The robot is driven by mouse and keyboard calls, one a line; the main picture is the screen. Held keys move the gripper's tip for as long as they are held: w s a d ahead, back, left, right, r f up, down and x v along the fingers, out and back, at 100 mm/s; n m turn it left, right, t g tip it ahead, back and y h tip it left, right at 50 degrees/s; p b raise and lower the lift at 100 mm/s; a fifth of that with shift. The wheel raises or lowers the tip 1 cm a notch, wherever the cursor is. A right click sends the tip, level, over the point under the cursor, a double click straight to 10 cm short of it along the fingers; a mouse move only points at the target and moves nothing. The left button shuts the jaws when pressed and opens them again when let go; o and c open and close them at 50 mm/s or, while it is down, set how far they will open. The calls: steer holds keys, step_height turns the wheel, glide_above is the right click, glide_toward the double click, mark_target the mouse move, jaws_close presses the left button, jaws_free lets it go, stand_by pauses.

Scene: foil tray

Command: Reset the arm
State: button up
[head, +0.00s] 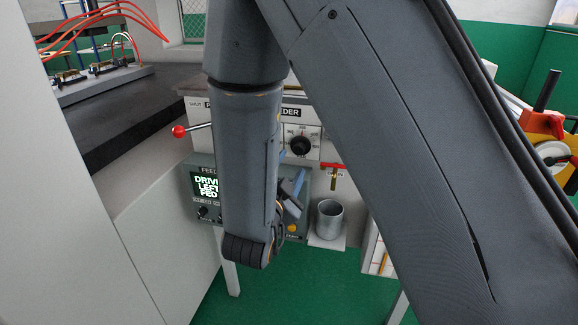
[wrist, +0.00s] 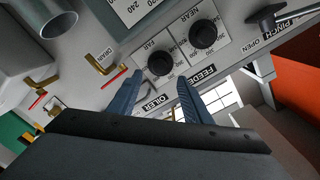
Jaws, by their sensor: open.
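My arm (head: 248,150) fills the middle of the head view, hanging down in front of a grey feeder machine (head: 318,139). My gripper (head: 295,187) is partly hidden behind the wrist there; its blue fingers show at the wrist's right side. In the wrist view my gripper (wrist: 160,92) has its two blue fingers apart with nothing between them. I cannot tell how far the fingertips are from the panel.
A metal cup (head: 329,219) stands on a small shelf below a red-handled tap (head: 333,168). A red-knobbed lever (head: 180,131) sticks out left. A control box (head: 203,207) with a lit screen is behind my arm. Green floor (head: 290,295) is open below.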

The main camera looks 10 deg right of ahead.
step_height(320, 180, down, 7)
steer(key=s+d+n+g+y, duration=0.2)
steer(key=n+g+y, duration=0.5)
steer(key=g, duration=0.1)
steer(key=s+d+n+g, duration=0.3)
steer(key=s+d+g, duration=0.1)
steer(key=s, duration=0.5)
steer(key=s+d+r+n+g, duration=0.1)
steer(key=s+d+n+g, duration=0.2)
steer(key=s+d, duration=0.3)
steer(key=s+g, duration=0.1)
steer(key=s, duration=0.3)
steer(key=shift+s+d+g, duration=0.3)
steer(key=shift+d, duration=0.05)
stand_by(0.8)
